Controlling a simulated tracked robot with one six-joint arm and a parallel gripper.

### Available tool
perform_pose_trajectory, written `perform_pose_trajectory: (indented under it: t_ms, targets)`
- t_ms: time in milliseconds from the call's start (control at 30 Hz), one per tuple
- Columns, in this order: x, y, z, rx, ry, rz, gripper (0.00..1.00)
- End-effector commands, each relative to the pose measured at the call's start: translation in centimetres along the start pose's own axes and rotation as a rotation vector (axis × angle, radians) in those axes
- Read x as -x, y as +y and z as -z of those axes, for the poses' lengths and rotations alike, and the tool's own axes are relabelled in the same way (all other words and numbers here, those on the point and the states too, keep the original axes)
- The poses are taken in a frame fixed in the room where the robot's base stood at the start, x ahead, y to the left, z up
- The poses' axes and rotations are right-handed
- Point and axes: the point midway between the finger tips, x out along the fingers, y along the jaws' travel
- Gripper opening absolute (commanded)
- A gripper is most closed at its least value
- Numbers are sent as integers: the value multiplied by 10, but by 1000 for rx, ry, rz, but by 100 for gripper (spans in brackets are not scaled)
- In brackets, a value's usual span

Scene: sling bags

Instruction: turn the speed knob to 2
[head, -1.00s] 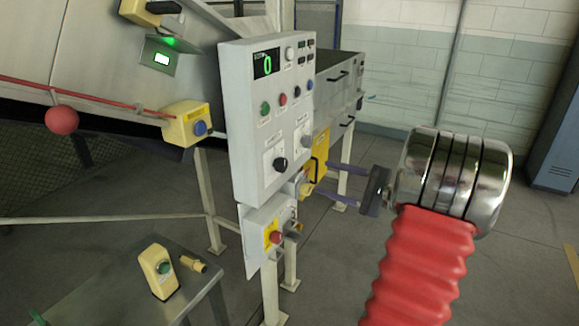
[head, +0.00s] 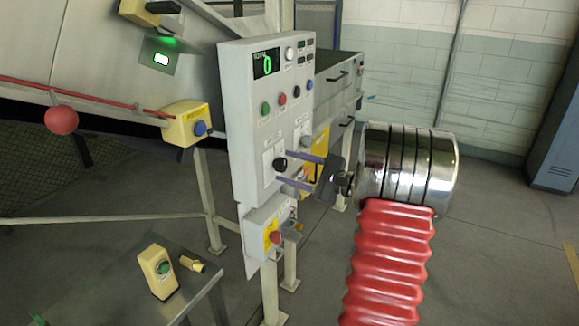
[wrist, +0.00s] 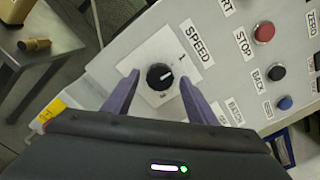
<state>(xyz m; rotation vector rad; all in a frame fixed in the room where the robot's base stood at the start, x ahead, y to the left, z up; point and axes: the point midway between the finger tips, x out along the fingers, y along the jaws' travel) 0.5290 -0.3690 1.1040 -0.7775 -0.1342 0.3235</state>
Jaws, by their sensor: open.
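The speed knob (head: 280,165) is a round black knob on a white plate, low on the front of the grey control panel (head: 247,150). In the wrist view the knob (wrist: 157,79) sits beside the word SPEED, and its white pointer mark aims to the right, slightly up. A "1" shows up and right of it; the mark below it is too small to read surely. My gripper (head: 291,166) is open, with its two purple fingers towards the panel. In the wrist view its fingertips (wrist: 159,77) lie on either side of the knob, with gaps visible.
Green, red, black and blue buttons sit above the knob. A metal table (head: 190,285) with a yellow button box stands at lower left.

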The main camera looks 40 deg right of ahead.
Motion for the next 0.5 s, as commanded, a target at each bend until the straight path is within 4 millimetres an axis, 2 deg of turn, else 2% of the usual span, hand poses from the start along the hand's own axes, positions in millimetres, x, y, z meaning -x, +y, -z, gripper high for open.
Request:
perform_pose_trajectory:
  t_ms: [200,467,500]
  targets:
    - [-14,1,0,-1,1,-1,52]
    - [-14,0,0,-1,1,0,52]
    - [-14,0,0,0,1,0,49]
